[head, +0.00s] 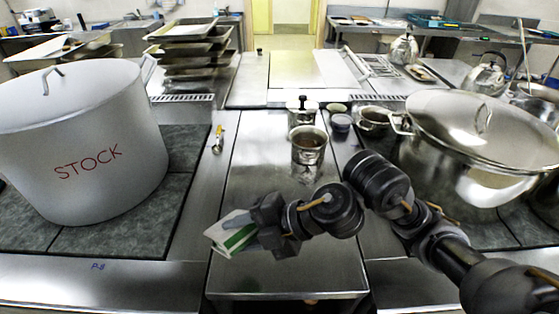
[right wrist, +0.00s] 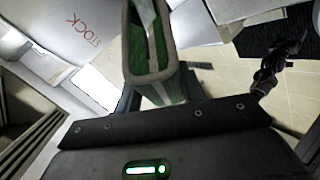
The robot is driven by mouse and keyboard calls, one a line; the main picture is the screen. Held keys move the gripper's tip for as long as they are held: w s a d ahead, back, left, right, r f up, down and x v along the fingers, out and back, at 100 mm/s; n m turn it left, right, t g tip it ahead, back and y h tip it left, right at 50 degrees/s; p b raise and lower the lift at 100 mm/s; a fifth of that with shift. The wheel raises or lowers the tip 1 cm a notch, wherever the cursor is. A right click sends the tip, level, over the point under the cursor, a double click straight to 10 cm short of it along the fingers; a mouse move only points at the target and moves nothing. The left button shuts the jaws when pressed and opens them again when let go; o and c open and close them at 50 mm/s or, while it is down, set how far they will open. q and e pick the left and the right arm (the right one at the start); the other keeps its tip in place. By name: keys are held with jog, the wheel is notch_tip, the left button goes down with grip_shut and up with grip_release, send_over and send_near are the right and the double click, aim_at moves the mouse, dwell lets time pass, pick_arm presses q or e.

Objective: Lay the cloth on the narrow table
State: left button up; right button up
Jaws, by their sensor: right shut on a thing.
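The cloth (head: 228,233) is white with a green stripe and looks folded. My right gripper (head: 255,232) is shut on it and holds it above the front left part of the narrow table, tilted. In the right wrist view the cloth (right wrist: 150,55) stands out from between the fingers, its green and white layers showing. The narrow table (head: 320,270) is a bare steel top between the two cooking units. My left gripper is not in the head view. A dark jointed part at the right wrist view's right side seems to be my left arm; its fingers cannot be made out.
A large pot marked STOCK (head: 85,140) stands left, a big lidded steel pot (head: 480,135) right. A steel pot (head: 308,146), a lidded canister (head: 300,113) and small bowls (head: 341,122) stand toward the back of the middle. The table's front is clear under my arm.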

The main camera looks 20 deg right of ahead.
jog(key=shift+s+d+r, duration=0.1)
jog(key=shift+s, duration=0.3)
jog(key=d+f, duration=0.1)
jog(key=w+d, duration=0.1)
jog(key=shift+w+d+f, duration=0.2)
jog(key=shift+d+f, duration=0.15)
jog(key=w+d+f, duration=0.1)
jog(key=d+f, duration=0.2)
jog(key=w+d+f, duration=0.2)
jog(key=d+f, duration=0.1)
jog(key=f, duration=0.1)
jog(key=w+d+f, duration=0.1)
jog(key=d+f, duration=0.2)
jog(key=f, duration=0.1)
jog(key=shift+w+d, duration=0.3)
jog(key=shift+w, duration=0.05)
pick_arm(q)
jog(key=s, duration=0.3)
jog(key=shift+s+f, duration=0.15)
pick_arm(e)
jog(key=shift+f, duration=0.1)
jog(key=shift+f, duration=0.1)
